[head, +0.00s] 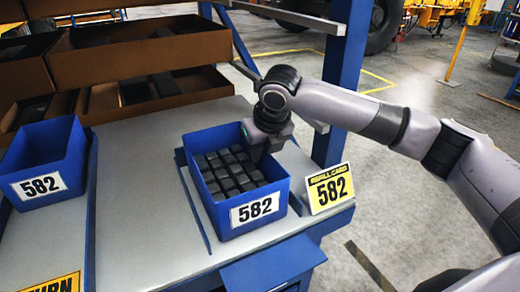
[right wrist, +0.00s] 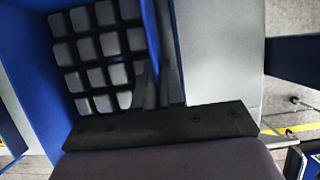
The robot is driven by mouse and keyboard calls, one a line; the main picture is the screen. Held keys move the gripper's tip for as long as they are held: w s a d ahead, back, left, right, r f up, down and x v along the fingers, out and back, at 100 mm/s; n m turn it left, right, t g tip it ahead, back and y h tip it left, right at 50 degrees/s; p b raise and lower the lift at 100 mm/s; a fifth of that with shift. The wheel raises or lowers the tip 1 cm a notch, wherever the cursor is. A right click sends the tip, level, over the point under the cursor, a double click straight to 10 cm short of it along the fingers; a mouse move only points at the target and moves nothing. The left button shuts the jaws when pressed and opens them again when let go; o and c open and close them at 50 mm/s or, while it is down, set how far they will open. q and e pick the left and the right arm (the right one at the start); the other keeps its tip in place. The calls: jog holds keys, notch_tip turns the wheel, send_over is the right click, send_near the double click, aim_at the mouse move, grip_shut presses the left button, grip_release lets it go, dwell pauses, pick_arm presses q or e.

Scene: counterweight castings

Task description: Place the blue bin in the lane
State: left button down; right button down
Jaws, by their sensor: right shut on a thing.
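The blue bin (head: 283,196) with a white 582 label is full of dark castings and stands upright over the lane at the middle of the table. The lane's left blue guide strip (head: 196,208) shows just left of it; I cannot tell whether its base touches the surface. My right gripper (head: 262,148) is shut on the bin's right wall. The right wrist view shows the dark fingers (right wrist: 160,80) at that wall, with castings (right wrist: 98,60) to the left. The fingertips are partly hidden. My left gripper is not in view.
A second blue bin (head: 75,150) labelled 582 stands at the left. A yellow refill card (head: 330,188) stands right of the middle bin. A yellow return card (head: 55,284) is at lower left. Brown boxes (head: 140,55) fill the rack behind. A blue post (head: 345,80) rises behind my right arm.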

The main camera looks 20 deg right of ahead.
jog(key=shift+r, duration=0.1)
jog(key=c, duration=1.7)
grip_release()
jog(key=o, duration=0.5)
jog(key=shift+c, duration=0.2)
jog(key=v, duration=1.2)
jog(key=shift+s+b, duration=0.1)
jog(key=shift+b, duration=0.25)
jog(key=shift+s, duration=0.1)
